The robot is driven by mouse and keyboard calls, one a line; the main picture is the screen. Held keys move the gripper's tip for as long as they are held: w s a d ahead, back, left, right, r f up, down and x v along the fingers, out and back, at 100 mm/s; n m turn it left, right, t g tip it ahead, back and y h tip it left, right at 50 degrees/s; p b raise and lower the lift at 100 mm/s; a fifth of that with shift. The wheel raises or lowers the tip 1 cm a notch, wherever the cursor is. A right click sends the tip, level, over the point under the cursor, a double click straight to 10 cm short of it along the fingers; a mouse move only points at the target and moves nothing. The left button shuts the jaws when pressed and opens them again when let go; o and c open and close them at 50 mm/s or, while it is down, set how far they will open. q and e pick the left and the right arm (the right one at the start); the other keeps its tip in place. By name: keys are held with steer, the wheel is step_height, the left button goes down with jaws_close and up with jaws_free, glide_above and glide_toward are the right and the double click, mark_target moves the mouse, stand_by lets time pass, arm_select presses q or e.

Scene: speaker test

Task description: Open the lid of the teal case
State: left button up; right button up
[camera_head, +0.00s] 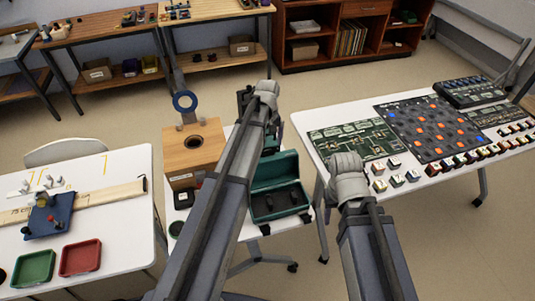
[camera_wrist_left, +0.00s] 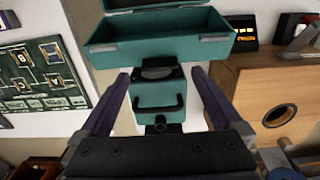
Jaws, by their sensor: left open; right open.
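The teal case (camera_head: 258,212) stands on the white middle table in the head view, with its lid (camera_head: 270,170) raised at the back. Dark items show in its lower part. In the wrist view the teal case (camera_wrist_left: 112,38) shows at the top centre, with a black handle (camera_wrist_left: 158,107) on a teal part below it. My left gripper (camera_wrist_left: 158,73) is open; its fingers are on either side of that teal part, and I cannot tell whether they touch it. In the head view my left arm partly covers the case. My right gripper is not in view.
A wooden box (camera_head: 180,158) with a round hole and a blue ring stands left of the case. The right table holds a green circuit board (camera_head: 340,145) and a dark pegboard (camera_head: 425,125). The left table holds a green tray (camera_head: 33,268) and a red tray (camera_head: 80,258).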

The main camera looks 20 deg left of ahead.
mark_target(268, 151)
arm_select(q)
steer(key=shift+f+b, duration=1.55)
steer(key=shift+f, duration=0.45)
steer(key=shift+c, duration=0.2)
jaws_close()
